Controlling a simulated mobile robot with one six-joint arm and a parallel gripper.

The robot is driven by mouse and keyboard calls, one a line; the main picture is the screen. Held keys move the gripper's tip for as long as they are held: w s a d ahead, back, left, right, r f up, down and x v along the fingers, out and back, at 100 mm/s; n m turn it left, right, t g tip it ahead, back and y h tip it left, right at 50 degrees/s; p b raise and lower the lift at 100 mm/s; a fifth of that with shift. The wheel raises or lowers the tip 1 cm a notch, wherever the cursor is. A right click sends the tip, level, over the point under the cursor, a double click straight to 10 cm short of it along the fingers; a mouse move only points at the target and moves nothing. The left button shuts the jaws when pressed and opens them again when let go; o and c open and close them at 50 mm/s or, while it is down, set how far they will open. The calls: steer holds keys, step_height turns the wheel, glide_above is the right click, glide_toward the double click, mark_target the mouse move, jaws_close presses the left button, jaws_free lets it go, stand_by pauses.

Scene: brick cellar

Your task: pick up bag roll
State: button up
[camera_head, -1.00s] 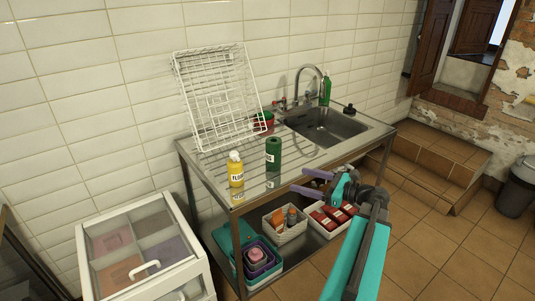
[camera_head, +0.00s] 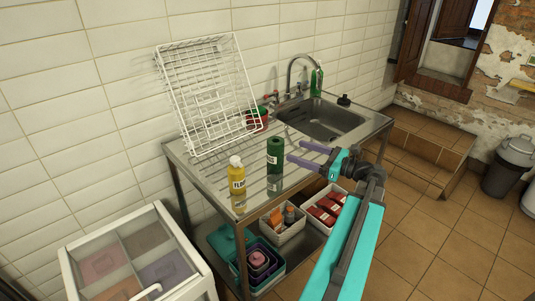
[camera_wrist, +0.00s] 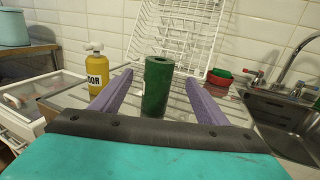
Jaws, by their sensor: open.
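The bag roll is a dark green upright cylinder (camera_head: 275,155) with a small white label, standing on the steel sink counter (camera_head: 225,172). In the wrist view the bag roll (camera_wrist: 157,87) stands between my gripper's two purple fingers, with a hole in its top. My gripper (camera_head: 298,153) is open, its fingertips just right of the roll in the head view. I cannot tell whether the fingers touch it. Nothing is held.
A yellow bottle (camera_head: 236,177) stands left of the roll. A white wire rack (camera_head: 207,92) leans on the tiled wall behind. The sink (camera_head: 322,119) is at the right. Below the counter, a shelf holds baskets (camera_head: 283,233). A white drawer unit (camera_head: 137,258) stands front left.

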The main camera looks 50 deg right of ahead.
mark_target(283, 146)
steer(key=shift+w, duration=0.1)
steer(key=p+x, duration=0.1)
steer(key=x, duration=0.6)
steer(key=shift+a, duration=0.1)
steer(key=shift+x, duration=0.8)
steer(key=shift+w+p, duration=0.15)
steer(key=shift+p, duration=0.2)
steer(key=shift+p+x, duration=0.8)
steer(key=shift+x, duration=1.7)
steer(key=shift+f, duration=0.15)
steer(key=c, duration=1.2)
